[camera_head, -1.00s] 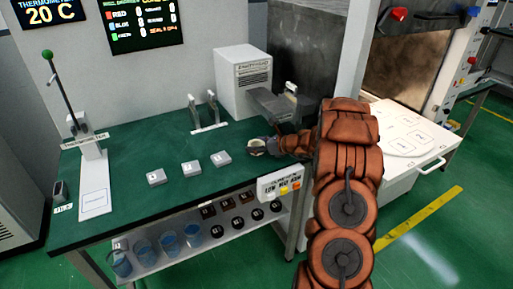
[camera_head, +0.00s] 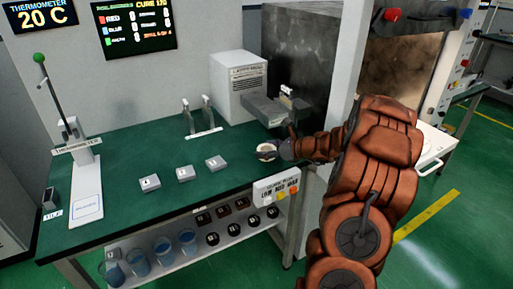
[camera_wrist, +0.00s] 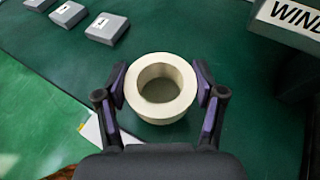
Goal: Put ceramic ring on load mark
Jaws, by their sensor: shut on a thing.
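The ceramic ring (camera_wrist: 161,112) is a thick cream-coloured ring with a round hole, seen from above in the wrist view. My gripper (camera_wrist: 160,82) is shut on it, with purple-padded fingers against its left and right sides. In the head view the ring (camera_head: 266,152) shows pale at the tip of my gripper (camera_head: 280,150), over the right part of the green tabletop. I cannot tell whether it touches the table. The load mark cannot be made out; my arm covers most of the white surface (camera_head: 436,147) at the right.
The green bench (camera_head: 120,190) carries several grey numbered blocks (camera_head: 184,174), a white two-post stand (camera_head: 203,135) and a white boxy machine (camera_head: 238,86). A post (camera_head: 367,50) and a dark chamber (camera_head: 412,70) stand behind my arm.

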